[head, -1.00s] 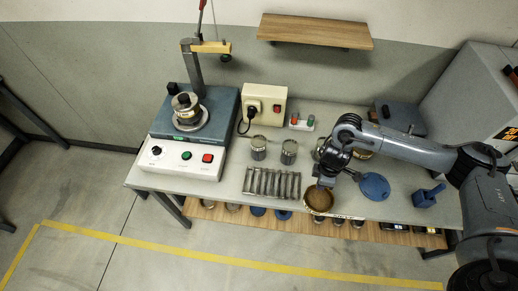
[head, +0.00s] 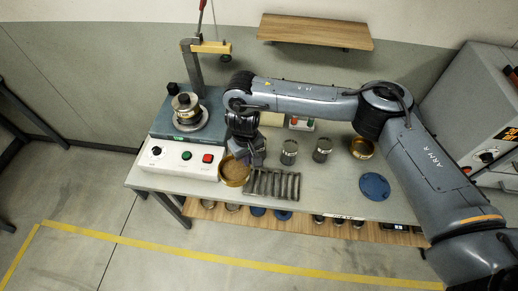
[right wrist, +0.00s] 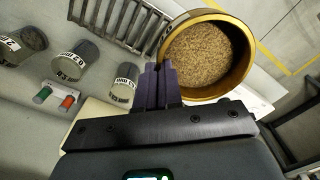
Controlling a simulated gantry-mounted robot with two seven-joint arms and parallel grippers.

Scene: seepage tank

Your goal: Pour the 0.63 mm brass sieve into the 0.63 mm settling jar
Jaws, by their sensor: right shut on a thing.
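My right gripper (head: 242,158) is shut on the rim of a brass sieve (head: 234,173) holding brown grains. The sieve is above the table's front left, beside the white control panel, and looks roughly level. In the right wrist view, the fingers (right wrist: 160,86) meet the wall of the sieve (right wrist: 248,68). Three labelled jars stand behind the rack: one near the fingers (right wrist: 124,84), a middle one (right wrist: 76,60) and a far one (right wrist: 22,45). Two show in the head view, middle (head: 289,152) and right (head: 322,149); my gripper hides the left one. Their labels are hard to read.
A ribbed metal rack (head: 272,184) lies just right of the sieve. The sieve shaker (head: 187,122) stands at left. A brass pan (head: 362,148) and blue disc (head: 375,186) are at right. A button box (head: 301,124) is behind the jars.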

